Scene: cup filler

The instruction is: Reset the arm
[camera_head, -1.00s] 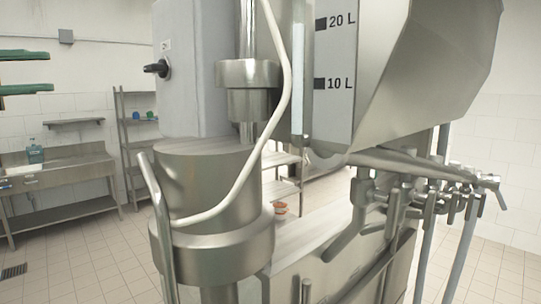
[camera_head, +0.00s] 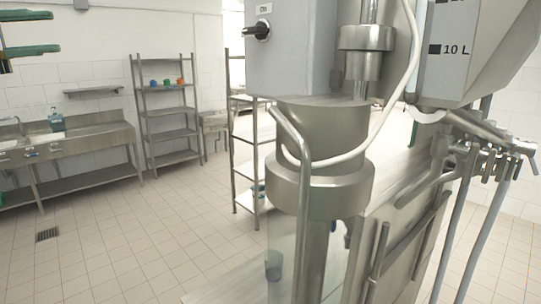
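My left gripper (camera_head: 28,33) shows at the upper left edge of the head view. Its two green-edged fingers lie one above the other with a clear gap between them, and nothing shows in the gap. It is in the air, well left of the cup filler (camera_head: 320,190), a large steel machine with a grey box, a black knob and a white hose. My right gripper is not in view.
A greyish cup (camera_head: 273,265) stands on a low pale surface (camera_head: 225,292) beside the machine. A steel sink counter (camera_head: 90,135) with a blue-green bottle (camera_head: 55,120) and a shelf rack (camera_head: 170,115) with coloured cups stand behind. The tiled floor (camera_head: 130,235) at left is open.

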